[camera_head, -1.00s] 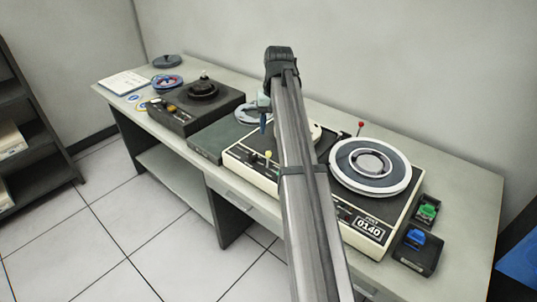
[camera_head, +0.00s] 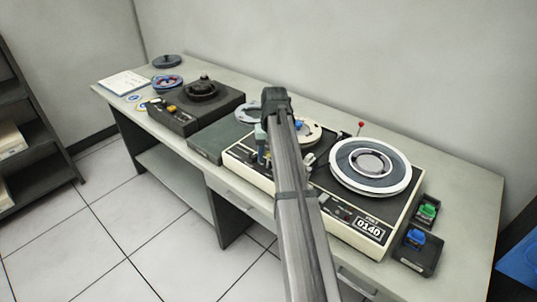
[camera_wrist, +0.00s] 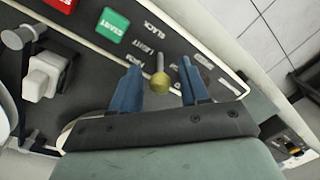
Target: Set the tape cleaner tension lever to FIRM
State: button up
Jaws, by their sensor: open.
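The tape cleaner (camera_head: 345,215) is a cream-edged black deck on the bench. My gripper (camera_wrist: 160,85) is open, with one blue finger on each side of the knob and a gap on both sides. In the head view my gripper (camera_head: 262,152) is low over the deck's left part, and the lever is hidden there behind it and my arm.
A green START button (camera_wrist: 112,25) and a red button (camera_wrist: 62,4) lie near the lever. A white reel (camera_head: 370,167) and a red-knobbed lever (camera_head: 361,124) are on the deck's right side. Boxes with green (camera_head: 428,211) and blue (camera_head: 415,237) tops stand at the right.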

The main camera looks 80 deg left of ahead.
jog(key=shift+c, duration=0.3)
grip_shut()
jog(key=shift+w+a+g+h, duration=0.25)
jog(key=shift+a+g+h, duration=0.05)
jog(key=shift+a+h, duration=0.1)
jog(key=shift+w+f+g+h, duration=0.1)
jog(key=shift+w+g+h, duration=0.1)
jog(key=shift+g+h, duration=0.4)
jog(key=shift+o, duration=0.3)
grip_release()
